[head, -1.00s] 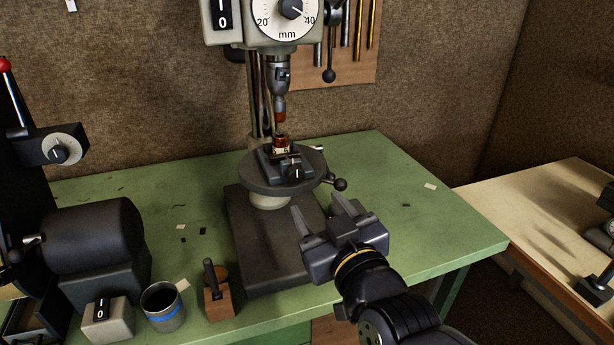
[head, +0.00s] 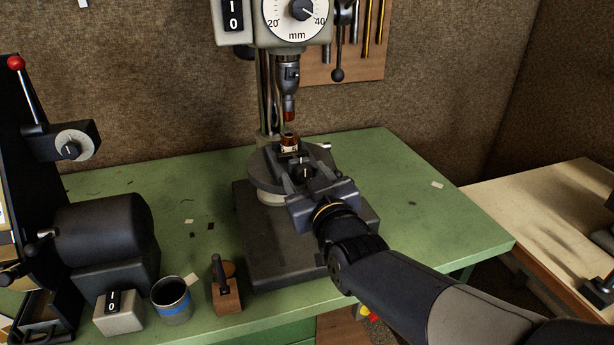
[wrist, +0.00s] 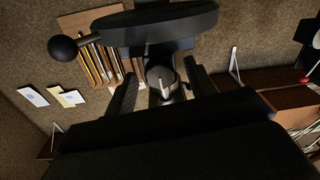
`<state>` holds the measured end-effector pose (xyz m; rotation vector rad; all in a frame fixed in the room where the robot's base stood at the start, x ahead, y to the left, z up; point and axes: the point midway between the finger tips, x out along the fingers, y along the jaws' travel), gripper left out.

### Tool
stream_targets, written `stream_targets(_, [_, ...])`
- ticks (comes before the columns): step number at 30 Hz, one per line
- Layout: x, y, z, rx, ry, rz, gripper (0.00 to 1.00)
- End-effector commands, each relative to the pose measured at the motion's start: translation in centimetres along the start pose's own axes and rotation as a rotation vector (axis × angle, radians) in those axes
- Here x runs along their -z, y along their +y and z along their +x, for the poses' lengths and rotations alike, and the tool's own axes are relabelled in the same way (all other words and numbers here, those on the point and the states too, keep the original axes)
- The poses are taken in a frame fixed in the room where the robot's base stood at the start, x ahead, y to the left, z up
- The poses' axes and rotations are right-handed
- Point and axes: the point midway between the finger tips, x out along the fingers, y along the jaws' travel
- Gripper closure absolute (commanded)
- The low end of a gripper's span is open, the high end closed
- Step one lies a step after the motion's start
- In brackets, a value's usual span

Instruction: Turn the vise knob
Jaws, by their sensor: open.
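The small dark vise (head: 273,157) sits on the round table of the drill press and holds a copper-coloured piece (head: 289,141). Its knob (head: 305,173) faces the front. My gripper (head: 303,176) reaches in from the front right with its fingers open, one on each side of the knob. In the wrist view, which is upside down, the round knob (wrist: 157,75) with its pale pointer lies between the two fingers (wrist: 161,88). Gaps show on both sides of it there. The fingers hide part of the vise in the head view.
The round press table (head: 262,180) surrounds the vise, and a ball-ended handle (wrist: 62,48) juts from beside it. The drill chuck (head: 288,75) hangs above. A cup (head: 172,302), a wooden block (head: 226,292) and a switch box (head: 118,313) stand front left.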

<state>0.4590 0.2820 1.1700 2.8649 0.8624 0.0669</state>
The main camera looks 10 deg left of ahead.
Motion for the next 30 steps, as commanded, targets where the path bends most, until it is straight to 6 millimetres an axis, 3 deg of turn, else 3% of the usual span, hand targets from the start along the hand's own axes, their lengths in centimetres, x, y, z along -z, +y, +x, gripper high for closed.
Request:
stream_targets(5, [0.0, 0.01, -0.01, 0.0, 0.0, 0.0, 0.48])
stream_targets(21, [0.01, 0.0, -0.03, 0.0, 0.0, 0.0, 0.91])
stream_targets(30, [-0.2, -0.03, -0.03, 0.0, 0.002, 0.031, 0.92])
